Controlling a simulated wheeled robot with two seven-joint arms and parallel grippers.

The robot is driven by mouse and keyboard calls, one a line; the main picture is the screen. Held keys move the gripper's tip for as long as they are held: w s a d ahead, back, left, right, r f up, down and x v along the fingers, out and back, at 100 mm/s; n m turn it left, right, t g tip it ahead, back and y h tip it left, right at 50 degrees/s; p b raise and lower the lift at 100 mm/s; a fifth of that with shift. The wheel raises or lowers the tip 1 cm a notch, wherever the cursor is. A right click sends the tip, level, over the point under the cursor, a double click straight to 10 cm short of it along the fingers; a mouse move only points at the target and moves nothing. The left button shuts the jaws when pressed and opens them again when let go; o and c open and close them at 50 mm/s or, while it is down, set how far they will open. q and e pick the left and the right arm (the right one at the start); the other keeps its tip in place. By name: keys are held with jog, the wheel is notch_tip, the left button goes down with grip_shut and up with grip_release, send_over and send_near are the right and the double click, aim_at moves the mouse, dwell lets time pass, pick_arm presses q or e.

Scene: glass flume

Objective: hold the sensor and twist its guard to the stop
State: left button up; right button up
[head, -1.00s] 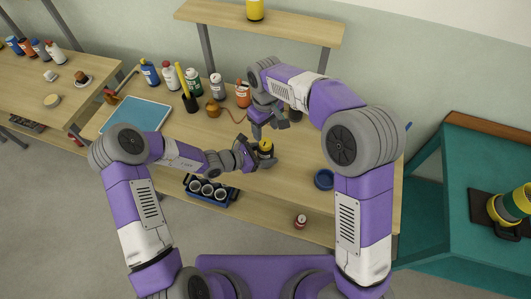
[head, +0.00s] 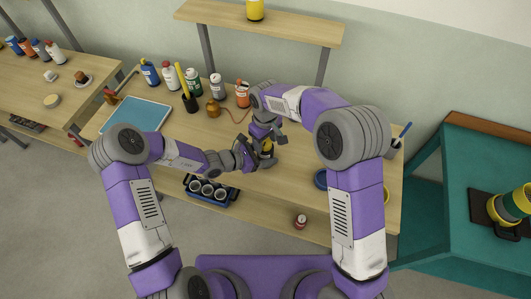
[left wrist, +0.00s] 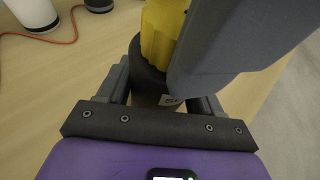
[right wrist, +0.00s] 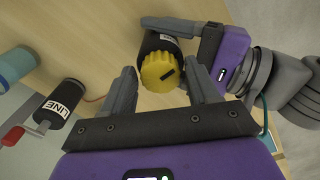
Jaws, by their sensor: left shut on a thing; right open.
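The sensor has a black body (left wrist: 146,68) and a ribbed yellow guard (right wrist: 158,72) with a dark mark on its top. In the head view only a little of the yellow guard (head: 267,149) shows between the grippers. My left gripper (head: 262,159) is shut on the black body and holds it above the bench. A white label is partly visible low on the body in the left wrist view. My right gripper (right wrist: 168,78) is open over the guard, one finger on either side. In the right wrist view a gap shows beside the guard; whether either finger touches it I cannot tell.
Several bottles (head: 217,86) stand along the back of the wooden bench, with a blue tray (head: 139,114) at its left. A black cylinder marked LINE (right wrist: 62,102) has a red cord nearby. A blue ring (head: 320,179) lies on the bench to the right.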

jog(key=shift+c, duration=0.2)
jog(key=c, duration=0.6)
jog(key=m, duration=0.5)
jog(key=shift+m, duration=0.4)
jog(key=m, duration=0.4)
jog(key=o, duration=0.6)
jog(key=shift+o, duration=0.2)
